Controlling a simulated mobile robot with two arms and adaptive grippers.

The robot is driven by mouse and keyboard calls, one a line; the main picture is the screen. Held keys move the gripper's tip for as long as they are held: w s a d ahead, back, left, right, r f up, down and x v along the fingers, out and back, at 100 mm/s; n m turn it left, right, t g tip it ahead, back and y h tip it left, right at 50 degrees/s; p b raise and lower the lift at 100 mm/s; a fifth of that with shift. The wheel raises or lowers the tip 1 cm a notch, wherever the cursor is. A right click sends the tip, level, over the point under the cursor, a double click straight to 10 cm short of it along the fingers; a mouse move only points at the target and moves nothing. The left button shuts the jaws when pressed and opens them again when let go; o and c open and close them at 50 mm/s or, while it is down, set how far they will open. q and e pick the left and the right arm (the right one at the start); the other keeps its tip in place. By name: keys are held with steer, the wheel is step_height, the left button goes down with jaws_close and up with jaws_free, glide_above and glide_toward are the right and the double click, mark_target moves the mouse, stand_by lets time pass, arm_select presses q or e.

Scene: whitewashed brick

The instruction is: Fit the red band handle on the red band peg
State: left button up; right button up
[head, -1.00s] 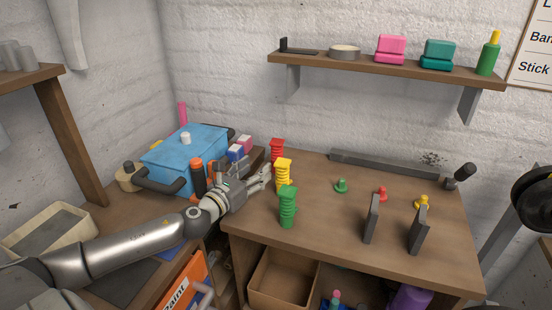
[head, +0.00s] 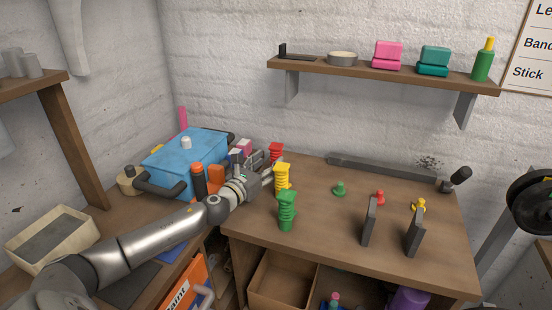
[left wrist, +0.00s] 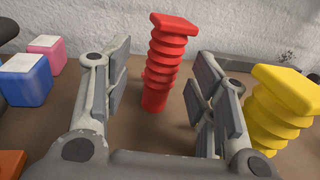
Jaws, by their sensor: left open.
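The red band handle (head: 275,151) stands upright on the table behind the yellow handle (head: 283,179) and the green handle (head: 287,212). My left gripper (head: 269,162) is open beside it. In the left wrist view, the red handle (left wrist: 165,65) stands between and a little beyond the open fingers (left wrist: 160,95), touching neither. The yellow handle (left wrist: 285,110) is just right of the right finger. The red peg (head: 379,197) is on the right of the table, between the green peg (head: 340,189) and the yellow peg (head: 418,204). My right gripper is not in view.
Two dark upright plates (head: 370,222) stand in front of the red and yellow pegs. A blue toolbox (head: 186,160) is left of my gripper. Blue and pink blocks (left wrist: 28,80) lie left of the fingers. The table's middle front is clear.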

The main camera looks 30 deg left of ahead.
mark_target(273, 161)
arm_select(q)
steer(key=shift+w+d+f, duration=0.1)
steer(key=shift+w, duration=2.15)
jaws_close()
